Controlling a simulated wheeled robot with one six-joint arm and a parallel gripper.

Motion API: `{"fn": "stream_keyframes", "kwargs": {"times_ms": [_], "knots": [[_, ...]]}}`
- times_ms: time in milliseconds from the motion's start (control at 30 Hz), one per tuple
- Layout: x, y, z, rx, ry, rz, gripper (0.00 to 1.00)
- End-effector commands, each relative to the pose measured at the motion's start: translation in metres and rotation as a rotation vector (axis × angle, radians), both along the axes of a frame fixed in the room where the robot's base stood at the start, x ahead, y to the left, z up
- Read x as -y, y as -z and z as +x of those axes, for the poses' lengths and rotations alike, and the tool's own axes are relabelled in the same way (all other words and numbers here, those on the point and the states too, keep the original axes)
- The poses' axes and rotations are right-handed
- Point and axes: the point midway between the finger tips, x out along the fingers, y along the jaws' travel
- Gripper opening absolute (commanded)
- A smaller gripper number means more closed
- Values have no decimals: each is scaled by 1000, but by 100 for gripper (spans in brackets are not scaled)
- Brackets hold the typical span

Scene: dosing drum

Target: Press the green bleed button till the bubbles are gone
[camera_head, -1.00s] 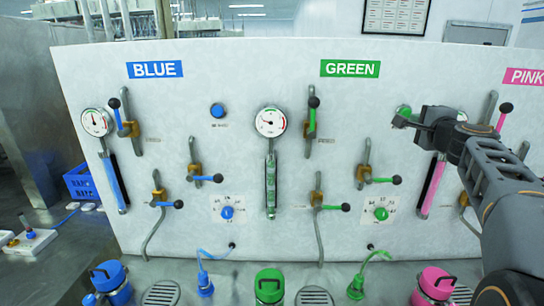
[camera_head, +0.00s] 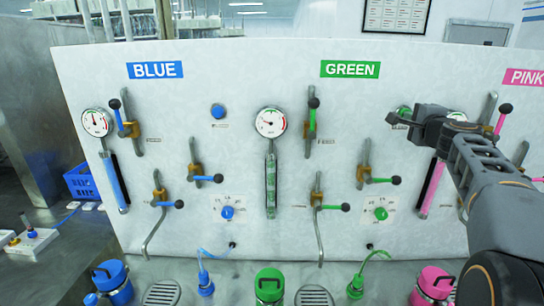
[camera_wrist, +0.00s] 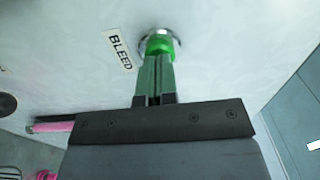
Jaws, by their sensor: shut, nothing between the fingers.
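The green bleed button (camera_wrist: 160,44) sits in a silver ring on the white panel, beside a BLEED label (camera_wrist: 118,49). In the head view the button (camera_head: 404,111) shows partly behind my gripper (camera_head: 393,119). In the wrist view my gripper (camera_wrist: 155,78) is shut and empty, with its fingertips at the button. They look to be touching it; I cannot tell how far it is pushed in. The green sight tube (camera_head: 271,185) stands below the green gauge (camera_head: 270,122). Its mottled filling is too small to tell bubbles clearly.
A green-handled valve (camera_head: 312,115) stands left of the button, and another green lever (camera_head: 380,180) sits below it. The pink tube (camera_head: 433,188) is behind my arm on the right. Green (camera_head: 269,285) and pink (camera_head: 433,284) canisters stand in front of the panel.

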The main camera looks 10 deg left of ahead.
Motion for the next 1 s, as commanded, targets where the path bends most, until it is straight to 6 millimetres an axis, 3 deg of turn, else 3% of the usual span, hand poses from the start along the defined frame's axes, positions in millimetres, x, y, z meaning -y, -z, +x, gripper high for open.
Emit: {"fn": "stream_keyframes", "kwargs": {"times_ms": [367, 1000], "knots": [[-2, 0, 11, 0, -1, 0, 0], [1, 0, -8, 1, 0, 0, 0]]}}
